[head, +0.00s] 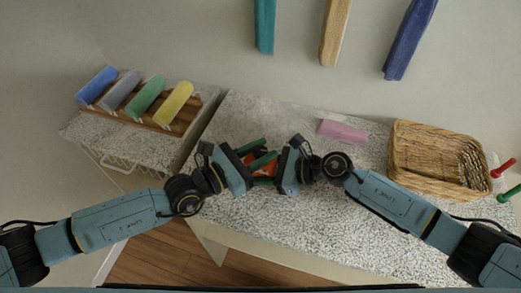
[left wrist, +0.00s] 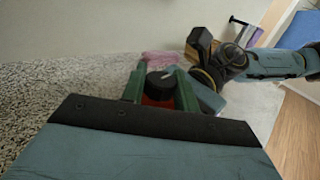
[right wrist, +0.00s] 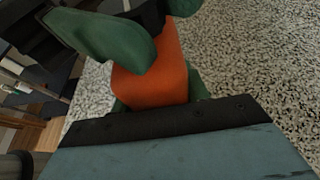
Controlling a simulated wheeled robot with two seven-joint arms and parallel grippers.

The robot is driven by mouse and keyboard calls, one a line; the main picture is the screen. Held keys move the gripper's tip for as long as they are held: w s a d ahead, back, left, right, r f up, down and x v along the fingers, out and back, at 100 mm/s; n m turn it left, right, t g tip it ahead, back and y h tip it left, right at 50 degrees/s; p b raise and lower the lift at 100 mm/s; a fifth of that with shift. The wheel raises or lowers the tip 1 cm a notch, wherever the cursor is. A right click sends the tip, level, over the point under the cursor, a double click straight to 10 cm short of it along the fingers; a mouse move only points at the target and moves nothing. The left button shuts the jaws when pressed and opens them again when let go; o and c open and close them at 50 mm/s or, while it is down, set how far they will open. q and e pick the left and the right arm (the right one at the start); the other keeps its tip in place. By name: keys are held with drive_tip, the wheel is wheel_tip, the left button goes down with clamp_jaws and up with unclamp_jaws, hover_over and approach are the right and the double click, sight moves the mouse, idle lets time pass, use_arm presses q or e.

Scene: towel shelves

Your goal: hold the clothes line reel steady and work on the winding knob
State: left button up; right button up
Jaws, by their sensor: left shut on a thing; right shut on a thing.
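The clothes line reel has an orange body (head: 261,170), partly hidden between my two grippers over the speckled counter in the head view. The body (right wrist: 155,75) shows large in the right wrist view. The black winding knob (left wrist: 160,86), with a white mark on its face, shows in the left wrist view. My left gripper (head: 256,154) has its green fingers shut on either side of the knob. My right gripper (head: 273,167) is shut on the orange body from the right; its fingers are mostly hidden behind the body in the right wrist view.
A pink folded towel (head: 343,131) lies behind my right gripper. A wicker basket (head: 437,160) stands at the right. Several rolled towels lie on a wooden rack (head: 185,119) at the left. Several towels hang on the back wall. The counter (head: 330,215) in front is clear.

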use_arm(q)
drive_tip(key=o, duration=1)
drive_tip(key=shift+c, duration=0.2)
drive_tip(key=v, duration=1.2)
